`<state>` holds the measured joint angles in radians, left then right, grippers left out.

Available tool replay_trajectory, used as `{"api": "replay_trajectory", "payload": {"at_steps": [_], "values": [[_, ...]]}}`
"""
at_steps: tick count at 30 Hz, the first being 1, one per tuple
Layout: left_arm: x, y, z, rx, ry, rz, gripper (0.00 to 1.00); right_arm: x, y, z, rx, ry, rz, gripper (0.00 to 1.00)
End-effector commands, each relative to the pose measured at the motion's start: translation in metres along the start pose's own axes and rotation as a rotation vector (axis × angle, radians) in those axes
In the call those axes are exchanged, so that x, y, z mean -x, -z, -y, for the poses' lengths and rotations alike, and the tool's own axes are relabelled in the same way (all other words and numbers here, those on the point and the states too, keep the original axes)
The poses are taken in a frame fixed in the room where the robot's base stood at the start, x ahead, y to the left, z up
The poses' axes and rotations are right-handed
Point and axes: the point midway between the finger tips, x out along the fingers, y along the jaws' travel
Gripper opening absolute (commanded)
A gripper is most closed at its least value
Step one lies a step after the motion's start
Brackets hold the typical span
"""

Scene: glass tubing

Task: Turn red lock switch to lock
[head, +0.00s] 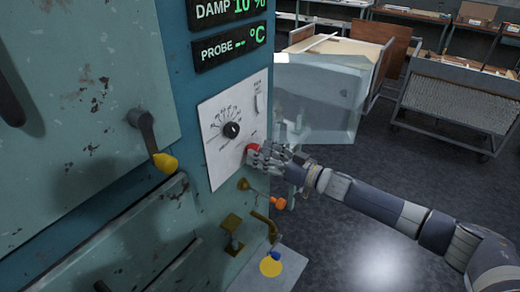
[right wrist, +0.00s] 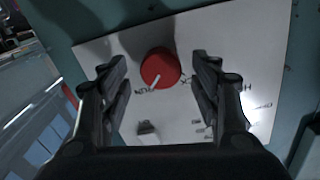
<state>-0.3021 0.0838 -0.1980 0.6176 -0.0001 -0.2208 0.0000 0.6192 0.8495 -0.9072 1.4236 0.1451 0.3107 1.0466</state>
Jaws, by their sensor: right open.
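Small lettering shows by the knob, partly hidden and too blurred to read fully. In the head view the red knob (head: 253,149) is partly covered by my right gripper (head: 262,157), which reaches in from the right at the panel's lower right. My left gripper is not in view.
A black dial (head: 232,130) is on the same panel (head: 212,110). A yellow-tipped lever (head: 164,161) sticks out at left. An orange-tipped handle (head: 278,203) and a brass valve (head: 232,224) sit below. A translucent bin (head: 325,100) stands behind my right arm. Open floor lies at right.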

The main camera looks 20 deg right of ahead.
Motion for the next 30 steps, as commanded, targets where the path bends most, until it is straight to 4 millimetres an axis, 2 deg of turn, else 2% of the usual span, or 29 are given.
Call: {"api": "replay_trajectory", "payload": {"at_steps": [4, 13, 19, 30], "values": [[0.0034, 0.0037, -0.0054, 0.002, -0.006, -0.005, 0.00, -0.0109, 0.0007, 0.0002, 0.001, 0.000, 0.000, 0.58], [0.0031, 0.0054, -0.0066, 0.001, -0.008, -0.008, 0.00, -0.0126, -0.0006, 0.0001, 0.001, 0.000, 0.001, 0.58], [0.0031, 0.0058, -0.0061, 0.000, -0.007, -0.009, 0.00, -0.0125, -0.0004, 0.0000, 0.001, 0.000, 0.001, 0.14], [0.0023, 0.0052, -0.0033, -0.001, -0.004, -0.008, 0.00, -0.0124, -0.0002, 0.0000, 0.035, 0.000, 0.000, 0.13]]}}
